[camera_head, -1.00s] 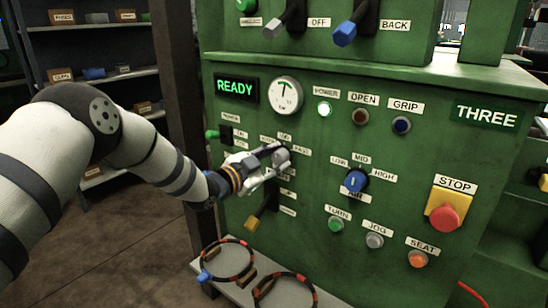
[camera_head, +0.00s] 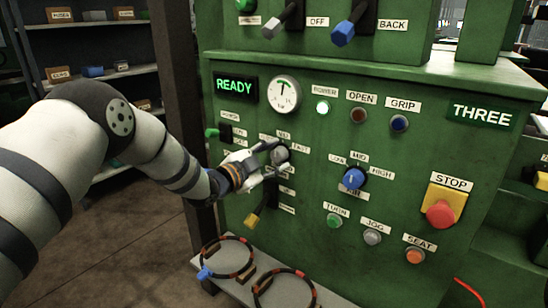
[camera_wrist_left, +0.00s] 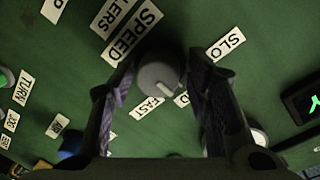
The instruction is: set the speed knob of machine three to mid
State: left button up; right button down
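The grey speed knob (camera_head: 281,155) is partly hidden by my left gripper (camera_head: 270,158). In the left wrist view the round grey knob (camera_wrist_left: 160,76) sits between the two fingers (camera_wrist_left: 161,72), which lie close against its sides. Its pale pointer mark faces the lower right, toward a partly hidden label between the FAST label (camera_wrist_left: 148,107) and the SLOW label (camera_wrist_left: 225,45). A SPEED label (camera_wrist_left: 132,34) is above it. My right gripper is not in view.
A blue knob (camera_head: 353,179) with LOW, MID and HIGH labels is to the right. The red stop button (camera_head: 440,214) is farther right. A yellow-tipped lever (camera_head: 252,220) hangs just below my left gripper. Two striped rings (camera_head: 285,289) rest on the ledge below.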

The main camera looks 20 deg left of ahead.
pick_arm(q)
jog(key=v, duration=1.2)
jog(key=s+d+f+n+g+y, duration=0.15)
jog(key=s+f+n+g, duration=0.25)
jog(key=s+f, duration=0.65)
jog(key=s+d+f+n+g+y, duration=0.1)
jog(key=s+f+n+g+y, duration=0.25)
jog(key=s+f, duration=0.65)
jog(key=s+f+n+g, duration=0.2)
jog(key=s+f+g, duration=0.1)
jog(key=s, duration=0.7)
jog(key=s+f+n+g+y, duration=0.1)
jog(key=s+f+n+g, duration=0.1)
jog(key=s, duration=0.8)
jog(key=s+f+n+g, duration=0.2)
jog(key=s+f+g, duration=0.2)
jog(key=s, duration=0.6)
jog(key=shift+a+f+g+y+p, duration=0.25)
jog(key=shift+g+y+p, duration=0.15)
jog(key=shift+g, duration=0.55)
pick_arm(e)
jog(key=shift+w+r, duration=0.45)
